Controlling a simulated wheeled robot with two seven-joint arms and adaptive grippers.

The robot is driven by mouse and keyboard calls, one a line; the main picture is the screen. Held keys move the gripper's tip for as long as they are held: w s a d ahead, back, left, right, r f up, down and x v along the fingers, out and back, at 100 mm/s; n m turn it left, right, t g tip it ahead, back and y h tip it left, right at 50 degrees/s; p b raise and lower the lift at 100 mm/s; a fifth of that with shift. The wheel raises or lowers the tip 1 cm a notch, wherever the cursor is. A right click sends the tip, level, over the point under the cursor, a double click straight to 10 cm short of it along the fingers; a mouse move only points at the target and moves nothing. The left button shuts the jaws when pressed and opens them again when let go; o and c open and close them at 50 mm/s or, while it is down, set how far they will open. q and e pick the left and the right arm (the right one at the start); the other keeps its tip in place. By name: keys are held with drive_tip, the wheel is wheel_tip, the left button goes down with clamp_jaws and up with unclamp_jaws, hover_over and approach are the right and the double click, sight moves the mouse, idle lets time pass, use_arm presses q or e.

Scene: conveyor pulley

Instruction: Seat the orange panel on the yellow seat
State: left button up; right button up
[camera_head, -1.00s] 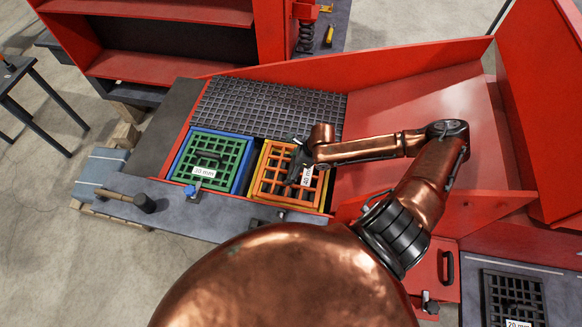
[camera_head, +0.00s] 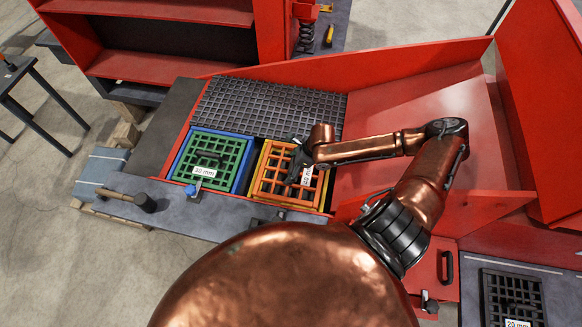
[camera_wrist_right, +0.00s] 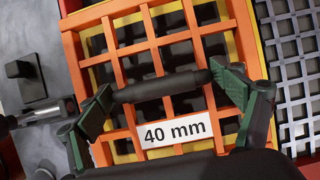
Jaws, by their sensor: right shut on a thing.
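The orange panel (camera_head: 270,186) is an open grid with a dark bar handle and a "40 mm" label. It lies over the yellow seat (camera_head: 257,165), whose rim shows along the panel's edges. In the right wrist view the orange panel (camera_wrist_right: 152,45) looks slightly turned against the yellow seat (camera_wrist_right: 250,45), with a wider yellow strip on the right. I cannot tell whether it lies fully flat. My right gripper (camera_head: 301,163) is shut on the panel's handle; its fingers stand at both handle ends in the wrist view (camera_wrist_right: 165,90). My left gripper is out of view.
A green grid panel (camera_head: 218,151) marked 30 mm sits in a blue frame (camera_head: 179,163) to the left. A dark grating (camera_head: 270,105) lies behind. Red walls (camera_head: 400,65) rise behind and to the right. A hammer (camera_head: 130,199) lies on the front ledge.

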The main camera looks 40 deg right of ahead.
drive_tip(key=shift+w+f+b, duration=0.1)
drive_tip(key=shift+f+b, duration=0.35)
drive_tip(key=shift+f, duration=0.95)
idle(2.9)
drive_tip(key=o, duration=1.7)
drive_tip(key=shift+o, duration=1.3)
drive_tip(key=shift+s+f, duration=0.15)
drive_tip(key=shift+s, duration=0.05)
drive_tip(key=v, duration=1.2)
drive_tip(key=shift+w, duration=0.2)
